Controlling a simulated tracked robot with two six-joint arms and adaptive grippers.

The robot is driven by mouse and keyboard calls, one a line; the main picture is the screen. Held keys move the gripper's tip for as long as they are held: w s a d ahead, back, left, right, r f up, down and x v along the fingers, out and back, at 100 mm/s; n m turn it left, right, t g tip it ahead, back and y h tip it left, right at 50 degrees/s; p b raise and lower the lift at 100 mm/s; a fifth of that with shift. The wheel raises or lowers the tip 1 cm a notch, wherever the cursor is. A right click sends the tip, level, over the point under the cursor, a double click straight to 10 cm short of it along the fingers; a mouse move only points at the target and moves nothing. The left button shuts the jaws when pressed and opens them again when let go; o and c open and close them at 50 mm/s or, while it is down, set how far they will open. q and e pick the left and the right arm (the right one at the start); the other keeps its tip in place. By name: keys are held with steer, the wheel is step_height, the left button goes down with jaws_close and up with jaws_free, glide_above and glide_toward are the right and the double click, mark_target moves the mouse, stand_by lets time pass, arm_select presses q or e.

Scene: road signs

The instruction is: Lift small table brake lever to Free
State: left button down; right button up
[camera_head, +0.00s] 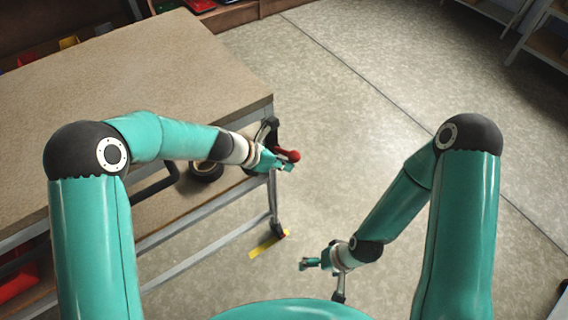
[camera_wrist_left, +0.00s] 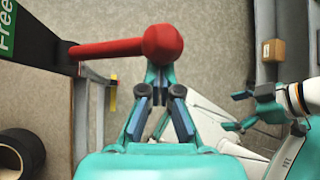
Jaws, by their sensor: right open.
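The brake lever (camera_head: 288,155) is a red bar with a round red knob at the corner of the small table (camera_head: 180,75). In the left wrist view the lever (camera_wrist_left: 120,48) lies across the top, running from a dark plate (camera_wrist_left: 38,35) whose green label reads "Free". My left gripper (camera_head: 285,166) is at the knob; in its wrist view the fingers (camera_wrist_left: 160,76) converge and look shut, their tips partly hidden behind the knob. Contact cannot be told. My right gripper (camera_head: 320,276) is open and empty, low over the floor; it also shows in the left wrist view (camera_wrist_left: 238,111).
A black roll (camera_head: 206,171) sits on the table's lower shelf. A yellow strip (camera_head: 268,245) lies on the floor by the table leg. Shelving (camera_head: 545,40) stands at the far right. The floor between is clear.

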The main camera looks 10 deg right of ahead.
arm_select(q)
steer(key=shift+w, duration=0.1)
step_height(320, 180, down, 4)
steer(key=s+a+b, duration=0.1)
steer(key=s+b, duration=0.1)
steer(key=b, duration=0.2)
steer(key=p+v, duration=0.1)
steer(key=v, duration=0.9)
steer(key=shift+w+r, duration=0.15)
steer(key=shift+r, duration=0.05)
steer(key=shift+a, duration=0.15)
